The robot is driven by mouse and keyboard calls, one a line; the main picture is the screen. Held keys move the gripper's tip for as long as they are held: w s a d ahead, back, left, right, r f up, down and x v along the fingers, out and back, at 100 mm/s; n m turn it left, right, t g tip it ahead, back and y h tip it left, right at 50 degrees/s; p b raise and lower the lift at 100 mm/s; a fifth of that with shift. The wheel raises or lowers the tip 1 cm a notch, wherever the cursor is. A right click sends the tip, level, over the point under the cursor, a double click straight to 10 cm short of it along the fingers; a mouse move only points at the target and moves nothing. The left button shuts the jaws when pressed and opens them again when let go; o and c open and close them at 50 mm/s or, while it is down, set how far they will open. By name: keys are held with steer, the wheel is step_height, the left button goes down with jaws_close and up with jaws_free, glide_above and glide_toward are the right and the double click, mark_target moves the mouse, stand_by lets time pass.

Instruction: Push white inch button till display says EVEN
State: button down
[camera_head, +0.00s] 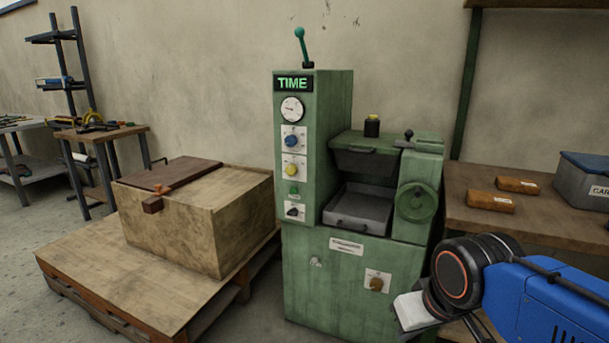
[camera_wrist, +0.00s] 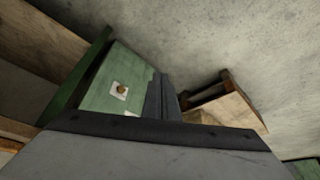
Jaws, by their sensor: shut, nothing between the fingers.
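The green machine (camera_head: 350,268) stands in the middle of the head view. Its display (camera_head: 293,83) reads TIME. A small whitish button (camera_head: 315,262) is on the lower front panel; I cannot make out any label that marks it as the inch button. A brown knob on a white plate (camera_head: 377,283) is to its right and also shows in the wrist view (camera_wrist: 121,89). My gripper (camera_wrist: 162,82) is shut and empty in the wrist view, apart from the panel. In the head view my arm is at the lower right, beside the machine.
Above the panel are a blue knob (camera_head: 292,141), a yellow button (camera_head: 292,169), a green button (camera_head: 293,191) and a dark switch (camera_head: 294,212). A wooden crate (camera_head: 180,235) on a pallet stands left. A bench (camera_head: 525,215) with brown blocks stands right.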

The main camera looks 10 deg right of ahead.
mark_target(315, 259)
steer(key=w+a+f+m+t, duration=0.1)
steer(key=w+f+t, duration=0.15)
steer(key=w, duration=0.95)
steer(key=w+a+f+m+t, duration=0.1)
steer(key=w+f, duration=0.2)
steer(key=w, duration=1)
steer(key=w+a+f+m+t, duration=0.1)
steer(key=w+a+f+t, duration=0.15)
steer(key=w, duration=0.95)
steer(key=w+a+f+m+t+y, duration=0.1)
steer(key=w+f, duration=0.3)
steer(key=f, duration=0.3)
steer(key=w+a+f+t, duration=0.2)
steer(key=w+f, duration=0.3)
steer(key=f, duration=0.3)
steer(key=w+a+f+m+t+y, duration=0.1)
steer(key=w+a+f+t, duration=0.1)
steer(key=w+f, duration=0.3)
steer(key=shift+f+m+y, duration=0.3)
steer(key=shift+f, duration=1.2)
steer(key=w+d, duration=0.5)
steer(key=w, duration=0.2)
steer(key=shift+d, duration=0.15)
steer(key=shift+w, duration=0.2)
